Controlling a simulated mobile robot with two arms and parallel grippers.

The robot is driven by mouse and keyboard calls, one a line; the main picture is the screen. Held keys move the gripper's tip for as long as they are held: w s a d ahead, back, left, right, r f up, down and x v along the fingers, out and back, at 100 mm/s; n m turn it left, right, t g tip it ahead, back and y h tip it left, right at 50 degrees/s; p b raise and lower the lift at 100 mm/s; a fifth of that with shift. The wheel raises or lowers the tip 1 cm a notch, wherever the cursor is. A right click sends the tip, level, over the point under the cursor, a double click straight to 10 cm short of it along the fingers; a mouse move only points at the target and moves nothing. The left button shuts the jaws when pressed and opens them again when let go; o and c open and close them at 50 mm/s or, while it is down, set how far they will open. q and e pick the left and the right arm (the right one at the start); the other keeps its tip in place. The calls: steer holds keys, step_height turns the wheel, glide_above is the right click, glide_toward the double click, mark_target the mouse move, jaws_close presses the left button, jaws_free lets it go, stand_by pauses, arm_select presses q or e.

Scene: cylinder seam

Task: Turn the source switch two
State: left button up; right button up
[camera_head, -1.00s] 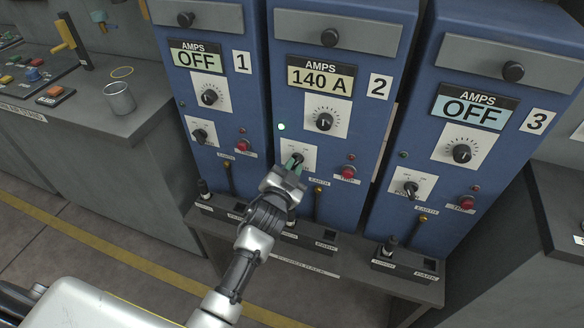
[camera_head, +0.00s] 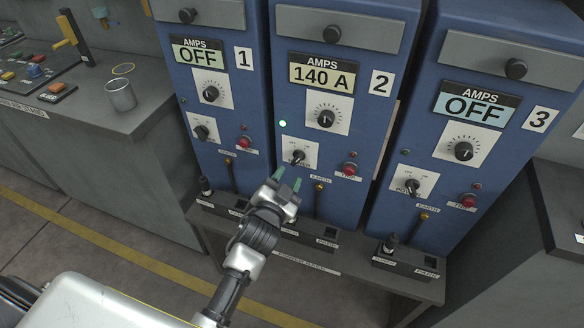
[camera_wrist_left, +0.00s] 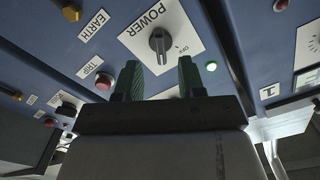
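Source two is the blue cabinet in the middle (camera_head: 338,63). Its display (camera_head: 322,72) reads 140 A and its green lamp (camera_head: 282,123) is lit. Its power switch (camera_head: 297,157) is a dark knob on a white plate below the amps dial. The switch also shows in the left wrist view (camera_wrist_left: 160,42), upright on the plate marked POWER. My left gripper (camera_head: 287,181) is open and empty, just below and in front of the switch, apart from it. Its green fingertips (camera_wrist_left: 159,78) show in the wrist view on either side below the knob. My right gripper is not seen.
Source one (camera_head: 221,123) and source three (camera_head: 485,123) stand on either side, both displays reading OFF. A red trip button (camera_head: 349,169) sits right of the switch. A grey bench with a metal cup (camera_head: 121,96) is at the left.

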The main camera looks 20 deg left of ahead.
arm_select(q)
steer(key=s, duration=0.6)
steer(key=shift+a, duration=0.1)
steer(key=shift+w, duration=0.1)
steer(key=s+f+n+g+p, duration=0.1)
steer(key=s+f+g, duration=0.35)
steer(key=f, duration=0.95)
steer(key=s+f+n+g+p, duration=0.1)
steer(key=s+f+g, duration=0.4)
steer(key=f, duration=0.9)
steer(key=s+a+f+g, duration=0.2)
steer(key=s+f, duration=0.3)
steer(key=s, duration=0.5)
steer(key=s+a+f+n+g, duration=0.1)
steer(key=s+f, duration=0.4)
steer(key=s, duration=0.5)
steer(key=s+a+f+n+g, duration=0.1)
steer(key=s+a+f+g, duration=0.2)
steer(key=s, duration=0.7)
step_height(320, 180, down, 3)
steer(key=shift+s+r+g+y+p, duration=0.1)
steer(key=shift+s+g+y+p, duration=0.3)
steer(key=shift+g, duration=0.35)
steer(key=shift+o, duration=0.4)
steer(key=shift+w+d, duration=0.1)
steer(key=shift+w, duration=0.05)
